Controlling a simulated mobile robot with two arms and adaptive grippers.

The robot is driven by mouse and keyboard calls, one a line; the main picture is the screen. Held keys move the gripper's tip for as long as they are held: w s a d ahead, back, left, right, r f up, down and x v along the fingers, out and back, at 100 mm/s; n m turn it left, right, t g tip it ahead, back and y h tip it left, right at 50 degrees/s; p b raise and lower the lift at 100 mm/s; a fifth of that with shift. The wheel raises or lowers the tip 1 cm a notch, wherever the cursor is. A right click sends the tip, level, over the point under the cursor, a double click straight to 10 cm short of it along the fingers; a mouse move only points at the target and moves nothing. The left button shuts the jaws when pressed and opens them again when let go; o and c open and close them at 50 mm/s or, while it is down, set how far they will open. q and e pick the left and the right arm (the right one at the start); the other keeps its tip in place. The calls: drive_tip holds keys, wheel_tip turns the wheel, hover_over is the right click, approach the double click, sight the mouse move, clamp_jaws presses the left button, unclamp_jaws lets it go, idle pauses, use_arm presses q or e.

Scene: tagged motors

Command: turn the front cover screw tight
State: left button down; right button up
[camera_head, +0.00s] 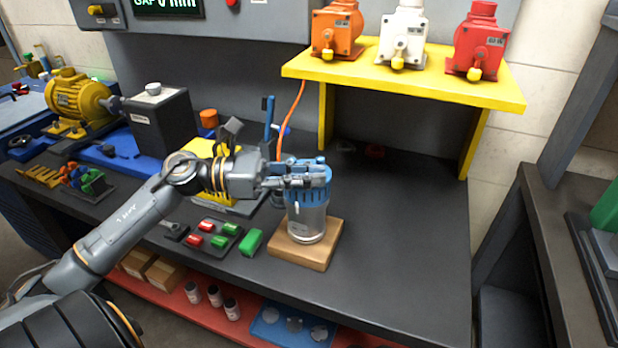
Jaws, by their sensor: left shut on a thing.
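A silvery cylindrical motor (307,222) with a blue ribbed upper part stands upright on a wooden block (322,256) on the dark bench. My left gripper (312,178) comes in from the left at the top of the motor. It is shut on the blue top, its fingers partly covering it. The front cover screw cannot be made out; the gripper hides much of the motor's top. My right gripper is not in view.
A yellow shelf (400,84) behind holds an orange (337,30), a white (402,36) and a red motor (477,42). A green block (250,242) and a tray of red and green pieces lie left of the wooden block. The bench's right side is clear.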

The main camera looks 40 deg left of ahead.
use_arm(q)
drive_tip(key=shift+r, duration=0.2)
drive_tip(key=c, duration=1.3)
unclamp_jaws()
drive_tip(key=shift+c, duration=0.2)
drive_tip(key=shift+s, duration=0.15)
drive_tip(key=shift+f, duration=0.2)
drive_tip(key=shift+s+a+f, duration=0.1)
drive_tip(key=shift+s+a, duration=0.2)
drive_tip(key=shift+a, duration=0.15)
drive_tip(key=v, duration=0.7)
drive_tip(key=shift+r, duration=0.35)
